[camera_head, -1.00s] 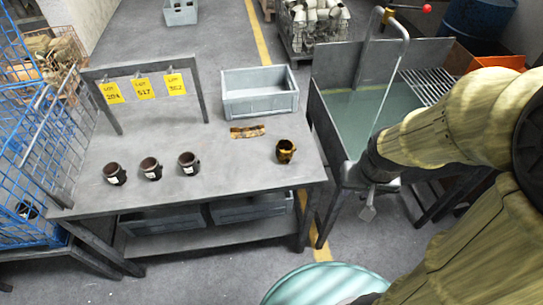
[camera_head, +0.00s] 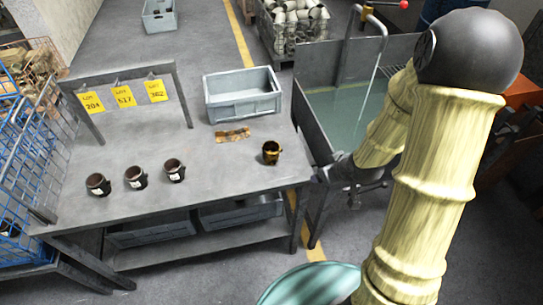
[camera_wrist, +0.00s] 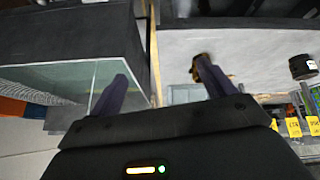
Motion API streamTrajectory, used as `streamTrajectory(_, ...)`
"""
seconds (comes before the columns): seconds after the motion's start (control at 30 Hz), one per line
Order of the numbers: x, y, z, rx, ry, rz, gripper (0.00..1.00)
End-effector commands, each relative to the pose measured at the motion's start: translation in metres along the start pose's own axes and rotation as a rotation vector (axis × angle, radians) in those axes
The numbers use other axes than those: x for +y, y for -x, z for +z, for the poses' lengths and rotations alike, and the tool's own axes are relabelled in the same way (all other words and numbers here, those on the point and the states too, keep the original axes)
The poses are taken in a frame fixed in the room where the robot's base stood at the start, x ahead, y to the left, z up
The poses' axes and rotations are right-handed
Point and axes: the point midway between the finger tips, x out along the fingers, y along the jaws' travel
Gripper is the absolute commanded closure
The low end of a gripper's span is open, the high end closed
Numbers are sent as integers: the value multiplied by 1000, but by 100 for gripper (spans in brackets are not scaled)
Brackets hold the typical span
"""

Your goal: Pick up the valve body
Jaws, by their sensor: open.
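A brown-and-gold cup-shaped metal part (camera_head: 271,152) stands at the right end of the grey workbench (camera_head: 205,195). It also shows in the wrist view (camera_wrist: 197,68), partly hidden by a finger. Three dark cup-shaped parts with white labels stand in a row on the left: one (camera_head: 98,185), a second (camera_head: 135,178) and a third (camera_head: 174,171). I cannot tell by name which of these is the valve body. My gripper (camera_wrist: 163,78) is open and empty, beside the bench's right end near the sink. Its fingers are hard to make out in the head view.
A grey bin (camera_head: 242,95) and a brown strip (camera_head: 233,135) lie on the bench. A rack with yellow lot tags (camera_head: 124,95) stands at its left. A water tank (camera_head: 335,110) with a tall tap stands close on the right. The bench's middle is clear.

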Motion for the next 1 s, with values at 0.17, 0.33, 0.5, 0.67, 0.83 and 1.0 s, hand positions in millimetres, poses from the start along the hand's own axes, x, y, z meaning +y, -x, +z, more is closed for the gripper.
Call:
streamTrajectory(0.17,-17,-46,-6,205,89,-109,18)
streamTrajectory(0.33,-38,-67,-16,450,105,-202,18)
streamTrajectory(0.5,-50,-68,-25,649,75,-252,18)
streamTrajectory(0.67,-52,-65,-29,714,60,-260,18)
streamTrajectory(0.83,-51,-65,-29,714,61,-259,18)
streamTrajectory(1.0,-52,-67,-31,712,62,-259,18)
